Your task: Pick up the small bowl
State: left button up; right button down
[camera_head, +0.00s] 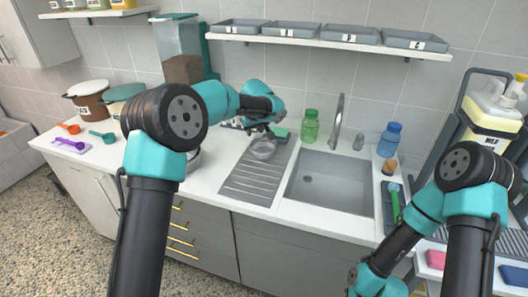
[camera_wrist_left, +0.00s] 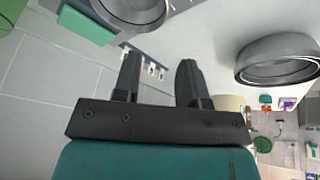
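A small grey metal bowl (camera_head: 264,149) sits on the ribbed drainboard, just below my left gripper (camera_head: 262,129) in the head view. In the left wrist view a grey bowl (camera_wrist_left: 132,12) shows at the top edge, partly cut off, beyond the fingertips. My left gripper (camera_wrist_left: 158,72) has its two dark fingers apart, with nothing between them. Another grey bowl (camera_wrist_left: 278,62) is at the right of that view; in the head view a bowl (camera_head: 194,159) is mostly hidden behind my left arm. My right arm's fingers are out of view.
A green sponge (camera_head: 281,132) lies just behind the small bowl. A green jar (camera_head: 310,126), the tap (camera_head: 337,122) and the sink (camera_head: 330,183) are to the right. Lidded crocks (camera_head: 90,99) and scoops (camera_head: 102,135) are on the left counter. A shelf of trays (camera_head: 297,29) hangs above.

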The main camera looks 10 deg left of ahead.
pick_arm(q)
send_over(252, 151)
jog(key=f, duration=0.8)
jog(key=shift+s+d+f, duration=0.1)
jog(key=shift+s+d, duration=0.05)
jog(key=shift+d, duration=0.2)
jog(key=shift+a+x, duration=0.1)
jog(key=shift+x, duration=1.2)
jog(key=shift+a+x, duration=0.15)
jog(key=shift+x, duration=1.15)
jog(key=shift+s, duration=0.15)
grip_shut()
